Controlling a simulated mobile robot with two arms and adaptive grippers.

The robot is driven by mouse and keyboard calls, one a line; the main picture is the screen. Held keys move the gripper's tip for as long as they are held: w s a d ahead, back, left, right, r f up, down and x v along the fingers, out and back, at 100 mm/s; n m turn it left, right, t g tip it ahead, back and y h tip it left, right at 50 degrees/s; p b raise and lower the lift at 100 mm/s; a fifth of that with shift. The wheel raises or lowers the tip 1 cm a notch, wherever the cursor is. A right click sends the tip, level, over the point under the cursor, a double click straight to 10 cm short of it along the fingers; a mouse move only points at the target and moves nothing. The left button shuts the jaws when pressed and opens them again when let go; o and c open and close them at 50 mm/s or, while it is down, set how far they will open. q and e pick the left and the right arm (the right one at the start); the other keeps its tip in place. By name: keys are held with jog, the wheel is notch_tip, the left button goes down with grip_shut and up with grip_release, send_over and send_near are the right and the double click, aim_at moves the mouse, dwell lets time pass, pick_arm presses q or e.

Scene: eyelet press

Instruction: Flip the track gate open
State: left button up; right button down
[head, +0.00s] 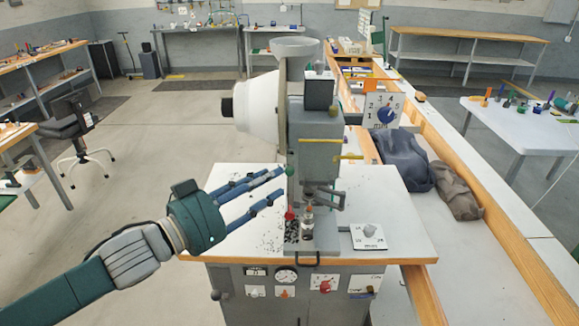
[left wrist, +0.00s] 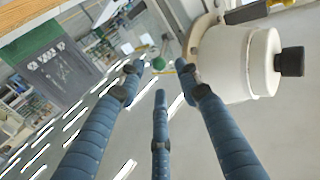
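The eyelet press (head: 318,135) stands on a white-topped table, with a funnel hopper (head: 294,48) on top and a white rounded drum (head: 258,105) on its left. A small green ball knob (head: 290,171) shows on the press's track side; it also shows in the left wrist view (left wrist: 158,63). I cannot tell the track gate apart for certain. My left gripper (head: 282,182) reaches in from the left with its blue fingers spread and empty. The green knob lies near the fingertips, between the two outer ones in the left wrist view; contact is unclear. My right gripper is not in view.
A red knob (head: 289,215) sits low on the press, beside scattered dark bits. A dial plate (head: 368,237) lies on the table (head: 400,215) at right. A numbered dial sign (head: 384,110) and dark bags (head: 402,160) are behind. Table space at right is free.

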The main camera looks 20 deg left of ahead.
aim_at(286, 173)
pick_arm(q)
jog(key=p+x, duration=0.2)
jog(key=x, duration=0.3)
jog(key=shift+w+r, duration=0.1)
jog(key=shift+r, duration=0.05)
jog(key=shift+w+d+f+p, duration=0.2)
jog(key=shift+w+d+p, duration=0.15)
jog(key=shift+w, duration=0.15)
jog(key=shift+c, duration=0.6)
